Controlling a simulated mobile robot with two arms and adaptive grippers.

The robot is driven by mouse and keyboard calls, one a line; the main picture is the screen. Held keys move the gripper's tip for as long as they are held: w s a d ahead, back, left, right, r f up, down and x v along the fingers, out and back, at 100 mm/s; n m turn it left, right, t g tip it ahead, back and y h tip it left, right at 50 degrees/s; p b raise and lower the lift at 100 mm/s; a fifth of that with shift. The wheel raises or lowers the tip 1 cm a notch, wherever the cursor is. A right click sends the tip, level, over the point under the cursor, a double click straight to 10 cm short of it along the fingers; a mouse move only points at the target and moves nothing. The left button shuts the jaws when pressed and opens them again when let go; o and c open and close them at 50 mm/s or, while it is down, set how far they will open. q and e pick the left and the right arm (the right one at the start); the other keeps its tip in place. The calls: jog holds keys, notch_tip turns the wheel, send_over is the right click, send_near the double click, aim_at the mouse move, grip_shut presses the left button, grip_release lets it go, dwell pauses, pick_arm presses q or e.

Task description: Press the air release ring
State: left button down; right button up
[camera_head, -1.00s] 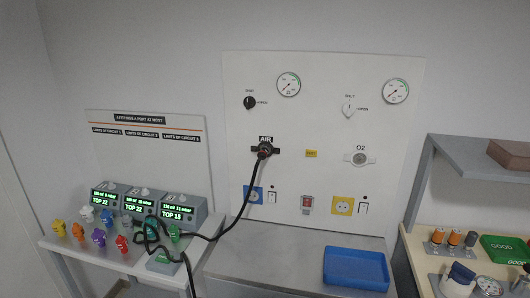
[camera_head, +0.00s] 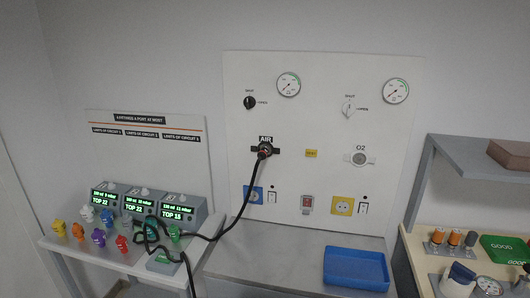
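The AIR outlet (camera_head: 265,149) is a dark round fitting with side lugs on the white wall panel (camera_head: 310,120), below the black shut/open knob. A black hose (camera_head: 245,195) is plugged into it and runs down to the left table. The air release ring is too small to make out for certain; a bit of red shows at the hose end in the outlet. Neither of my grippers is in view.
The O2 outlet (camera_head: 359,159) is to the right on the panel. A blue tray (camera_head: 356,268) lies on the grey counter below. Three ventilator units (camera_head: 143,205) and several coloured connectors stand on the left table. A shelf (camera_head: 475,160) stands at right.

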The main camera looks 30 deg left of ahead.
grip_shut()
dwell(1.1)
